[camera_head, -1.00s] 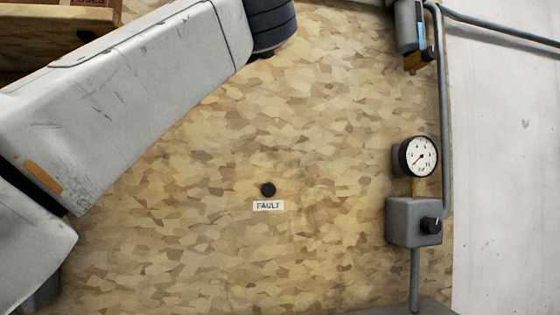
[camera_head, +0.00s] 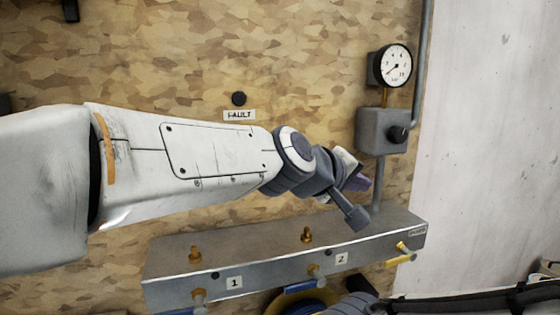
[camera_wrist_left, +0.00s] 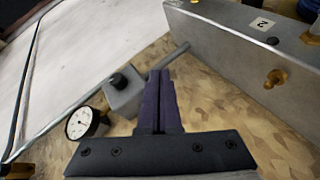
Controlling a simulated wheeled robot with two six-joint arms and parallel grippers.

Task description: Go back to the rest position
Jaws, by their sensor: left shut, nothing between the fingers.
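My left gripper (camera_head: 358,181) reaches in from the left in the head view, above the right part of a grey metal manifold box. In the left wrist view its two dark purple fingers (camera_wrist_left: 158,100) lie side by side, shut with nothing between them. Part of the gripper is hidden behind its own wrist in the head view. My right gripper is not clearly in view; a dark arm part shows at the bottom right edge.
The manifold (camera_head: 280,252), labelled 1 and 2, carries brass fittings and lever handles. A gauge (camera_head: 395,66) and a grey box with a black knob (camera_head: 383,130) are on the board above. A FAULT label (camera_head: 239,115) sits left. The pale wall (camera_head: 490,130) is bare.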

